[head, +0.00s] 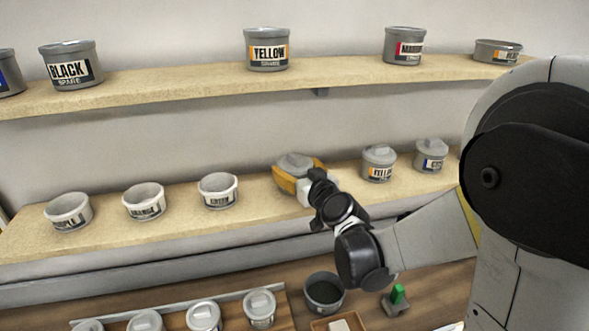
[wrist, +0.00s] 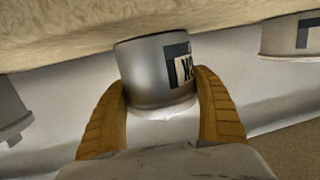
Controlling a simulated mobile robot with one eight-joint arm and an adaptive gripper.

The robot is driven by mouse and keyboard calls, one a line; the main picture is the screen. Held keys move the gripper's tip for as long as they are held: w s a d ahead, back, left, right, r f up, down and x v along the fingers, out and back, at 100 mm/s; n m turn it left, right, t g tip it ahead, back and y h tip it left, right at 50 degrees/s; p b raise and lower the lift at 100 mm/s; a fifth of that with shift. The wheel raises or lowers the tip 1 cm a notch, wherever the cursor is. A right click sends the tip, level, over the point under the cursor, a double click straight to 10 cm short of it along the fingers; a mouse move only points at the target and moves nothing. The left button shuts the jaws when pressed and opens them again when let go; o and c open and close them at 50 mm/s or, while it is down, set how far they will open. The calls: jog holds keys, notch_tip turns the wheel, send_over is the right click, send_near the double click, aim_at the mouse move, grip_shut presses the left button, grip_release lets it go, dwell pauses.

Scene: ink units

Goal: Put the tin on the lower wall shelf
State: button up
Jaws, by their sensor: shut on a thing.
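The grey tin (head: 295,160) has a grey knobbed lid showing in the head view, at the lower wall shelf (head: 255,209). My gripper (head: 298,177) is shut on it, with yellow fingers on either side. In the wrist view the tin (wrist: 146,66) sits between both fingers of my gripper (wrist: 160,80), and part of a dark and white label shows. Pale shelf wood (wrist: 60,30) runs along the tin's edge there. I cannot tell whether the tin bears on the shelf. The fingers hide much of its sides in the head view.
A white open tub (head: 218,191) stands left of my gripper; a lidded yellow-label tin (head: 379,164) and a blue-label tin (head: 430,155) stand right. The upper shelf (head: 190,81) holds several tins. Below are lidded tins (head: 259,309), a dark pot (head: 324,292) and a green-handled item (head: 397,295).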

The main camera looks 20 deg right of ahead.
jog(key=o, duration=1.5)
jog(key=shift+c, duration=0.2)
jog(key=shift+s+r, duration=0.1)
jog(key=shift+s, duration=0.25)
jog(key=v, duration=1)
jog(key=s+a+f+g+y, duration=0.1)
jog(key=s+a+f+g, duration=0.3)
jog(key=s, duration=0.6)
jog(key=s+d+f+g+h, duration=0.1)
jog(key=s+g, duration=0.1)
jog(key=s, duration=0.3)
jog(key=s+d+f+m+g+h, duration=0.1)
jog(key=s+d+g+h, duration=0.1)
jog(key=s, duration=0.3)
jog(key=shift+d+g+p, duration=0.3)
jog(key=shift+g, duration=0.2)
